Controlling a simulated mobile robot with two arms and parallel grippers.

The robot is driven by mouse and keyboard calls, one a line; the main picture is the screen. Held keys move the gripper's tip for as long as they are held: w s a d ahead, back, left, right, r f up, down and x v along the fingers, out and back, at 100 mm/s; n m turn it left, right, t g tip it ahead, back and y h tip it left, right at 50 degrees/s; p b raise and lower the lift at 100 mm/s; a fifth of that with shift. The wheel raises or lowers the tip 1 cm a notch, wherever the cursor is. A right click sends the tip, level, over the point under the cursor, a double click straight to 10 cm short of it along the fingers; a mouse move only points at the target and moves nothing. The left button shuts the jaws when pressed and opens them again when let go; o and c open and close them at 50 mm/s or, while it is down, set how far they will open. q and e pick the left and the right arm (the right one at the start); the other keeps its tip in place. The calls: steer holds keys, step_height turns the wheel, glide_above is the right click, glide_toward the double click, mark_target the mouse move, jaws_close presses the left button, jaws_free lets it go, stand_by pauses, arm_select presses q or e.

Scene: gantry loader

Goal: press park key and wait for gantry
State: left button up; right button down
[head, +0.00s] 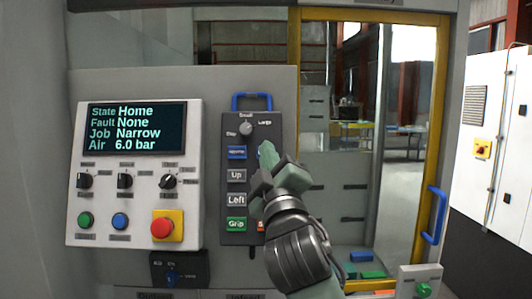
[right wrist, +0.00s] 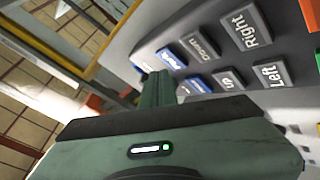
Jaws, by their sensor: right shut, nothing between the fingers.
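The grey hand pendant (head: 229,130) hangs on the panel. In its left column are a blue key (head: 236,152), Up, Left and a green Grip key. My right gripper (head: 267,152) is shut and empty, its tips over the upper right column and hiding the key there. In the right wrist view its fingertips (right wrist: 157,82) are beside a blue key (right wrist: 171,59), in line with Down and Right. Whether they touch it I cannot tell, and its lettering is too small to read surely. The display (head: 135,127) reads State Home, Fault None, Job Narrow, Air 6.0 bar. My left gripper is out of view.
A red emergency button (head: 162,228) on a yellow base sits on the white control panel, left of the pendant. A yellow-framed glass door (head: 440,110) with a blue handle (head: 434,216) stands at the right. The gantry is not clearly visible through the glass.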

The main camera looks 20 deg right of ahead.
steer(key=shift+w, duration=0.1)
stand_by(0.7)
steer(key=shift+w+d+f, duration=0.1)
steer(key=shift+w+f, duration=0.05)
steer(key=shift+w, duration=0.15)
